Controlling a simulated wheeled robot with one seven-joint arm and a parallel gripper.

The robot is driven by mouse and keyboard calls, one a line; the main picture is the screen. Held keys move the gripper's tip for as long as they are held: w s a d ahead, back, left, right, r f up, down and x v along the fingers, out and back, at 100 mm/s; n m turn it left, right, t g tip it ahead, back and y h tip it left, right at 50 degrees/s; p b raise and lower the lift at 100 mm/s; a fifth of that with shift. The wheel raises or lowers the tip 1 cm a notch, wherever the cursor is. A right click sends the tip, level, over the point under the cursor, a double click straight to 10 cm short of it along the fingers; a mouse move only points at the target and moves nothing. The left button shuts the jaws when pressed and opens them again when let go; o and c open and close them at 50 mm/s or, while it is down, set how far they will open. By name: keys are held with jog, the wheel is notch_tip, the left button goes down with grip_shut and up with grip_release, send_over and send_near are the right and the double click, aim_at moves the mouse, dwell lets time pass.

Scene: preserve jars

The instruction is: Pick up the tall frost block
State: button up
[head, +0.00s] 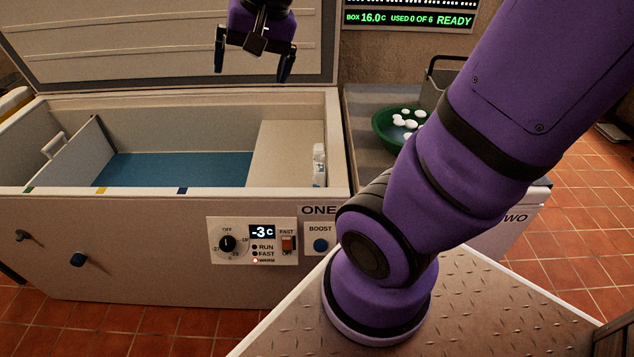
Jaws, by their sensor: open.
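A narrow, upright white block (319,166), which looks like the tall frost block, stands at the right inner wall of the open chest freezer (90,240). It is on or beside the raised pale step (285,150); its exact footing is too small to tell. My gripper (252,66) is open and empty, with its fingers pointing down. It appears in front of the raised lid, above the freezer opening and up and left of the white block, well apart from it.
The freezer has a blue floor (175,169) and a pale panel with a handle (70,150) at the left. Its lid (150,40) stands open behind. A green bowl (383,140) with several white lumps sits to the right. The panel reads -3 C.

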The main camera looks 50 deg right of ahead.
jog(key=w+d+f+m, duration=0.4)
jog(key=w+f+m, duration=0.1)
jog(key=w+f, duration=0.1)
jog(key=m+g+h, duration=0.2)
jog(key=m+g, duration=0.2)
jog(key=m, duration=1.2)
send_near(320, 168)
jog(key=shift+d, duration=0.25)
jog(key=shift+s+d+f, duration=0.1)
jog(key=shift+d+f, duration=0.05)
jog(key=shift+f, duration=0.2)
notch_tip(320, 168, down, 5)
jog(key=shift+r, duration=0.2)
jog(key=shift+f, duration=2.95)
jog(key=c, duration=1.2)
jog(key=shift+o, duration=0.2)
